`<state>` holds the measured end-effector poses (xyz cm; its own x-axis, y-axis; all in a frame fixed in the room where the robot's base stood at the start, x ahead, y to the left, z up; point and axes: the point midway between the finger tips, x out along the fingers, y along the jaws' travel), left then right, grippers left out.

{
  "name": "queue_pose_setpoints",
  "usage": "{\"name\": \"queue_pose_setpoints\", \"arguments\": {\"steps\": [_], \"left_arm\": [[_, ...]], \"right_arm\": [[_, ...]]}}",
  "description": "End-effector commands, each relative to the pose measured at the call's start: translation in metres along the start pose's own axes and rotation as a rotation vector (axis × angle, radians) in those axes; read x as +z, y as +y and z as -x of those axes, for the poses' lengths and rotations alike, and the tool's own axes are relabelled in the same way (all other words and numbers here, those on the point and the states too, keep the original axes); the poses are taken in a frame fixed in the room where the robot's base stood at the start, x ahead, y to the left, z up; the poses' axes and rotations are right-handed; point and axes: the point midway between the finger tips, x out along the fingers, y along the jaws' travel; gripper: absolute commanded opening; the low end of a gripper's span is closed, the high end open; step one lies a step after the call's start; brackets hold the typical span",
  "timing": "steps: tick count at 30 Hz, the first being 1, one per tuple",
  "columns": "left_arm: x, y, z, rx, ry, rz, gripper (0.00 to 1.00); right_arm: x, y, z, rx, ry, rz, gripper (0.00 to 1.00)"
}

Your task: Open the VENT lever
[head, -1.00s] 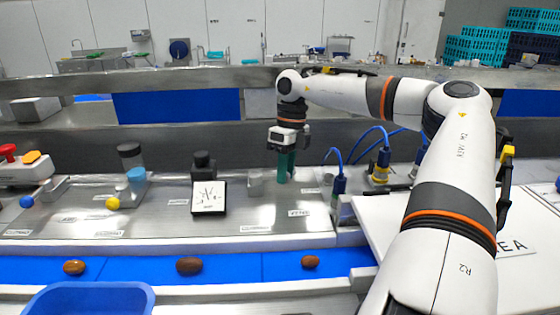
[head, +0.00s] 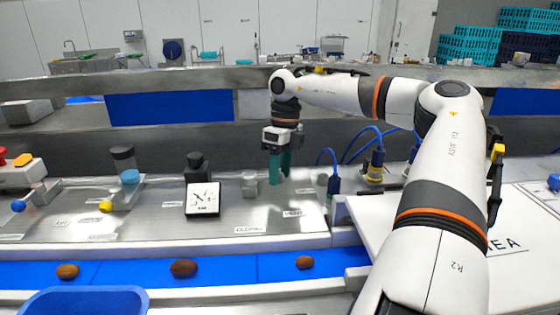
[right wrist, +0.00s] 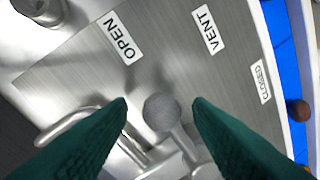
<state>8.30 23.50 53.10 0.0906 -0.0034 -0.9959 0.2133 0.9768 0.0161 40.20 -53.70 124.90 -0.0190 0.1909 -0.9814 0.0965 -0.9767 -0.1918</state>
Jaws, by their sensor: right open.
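The VENT lever shows in the right wrist view as a grey ball knob (right wrist: 161,111) on a short metal shaft running down to a bracket at the lower edge. My right gripper (right wrist: 163,106) is open, its two teal fingertips on either side of the knob with a visible gap on each side. The labels OPEN (right wrist: 119,38), VENT (right wrist: 207,30) and CLOSED (right wrist: 261,82) lie on the steel panel beyond. I cannot tell which label the lever points to. My left gripper is not in view.
A blue belt (head: 225,269) with brown dates runs in front, with a blue tray (head: 85,300) at the lower left.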

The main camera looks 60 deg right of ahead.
Motion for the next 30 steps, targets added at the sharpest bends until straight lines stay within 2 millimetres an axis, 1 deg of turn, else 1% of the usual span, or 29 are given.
{"name": "queue_pose_setpoints", "arguments": {"steps": [2, 5, 9, 15, 18, 21, 23, 30], "left_arm": [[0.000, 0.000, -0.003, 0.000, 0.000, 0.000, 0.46], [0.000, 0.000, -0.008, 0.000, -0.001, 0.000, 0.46], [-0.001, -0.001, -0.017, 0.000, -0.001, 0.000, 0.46], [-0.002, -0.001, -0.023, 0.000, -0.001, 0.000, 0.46], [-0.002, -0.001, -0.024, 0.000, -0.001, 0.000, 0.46], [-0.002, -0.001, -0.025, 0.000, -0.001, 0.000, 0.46], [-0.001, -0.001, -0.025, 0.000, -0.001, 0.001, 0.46], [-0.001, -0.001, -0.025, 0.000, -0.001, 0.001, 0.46]], "right_arm": [[0.000, 0.001, 0.004, 0.002, 0.001, -0.001, 0.46], [-0.001, 0.001, 0.017, 0.005, 0.002, -0.001, 0.46], [-0.001, 0.002, 0.046, 0.006, 0.002, -0.002, 0.46], [-0.001, 0.001, 0.088, 0.005, 0.002, -0.003, 0.46], [0.000, 0.001, 0.104, 0.004, 0.000, -0.003, 0.46], [0.000, 0.001, 0.114, 0.002, 0.002, -0.001, 0.46], [0.000, 0.001, 0.117, 0.001, 0.001, -0.001, 0.46], [0.000, 0.001, 0.120, 0.001, 0.001, 0.001, 0.46]]}}
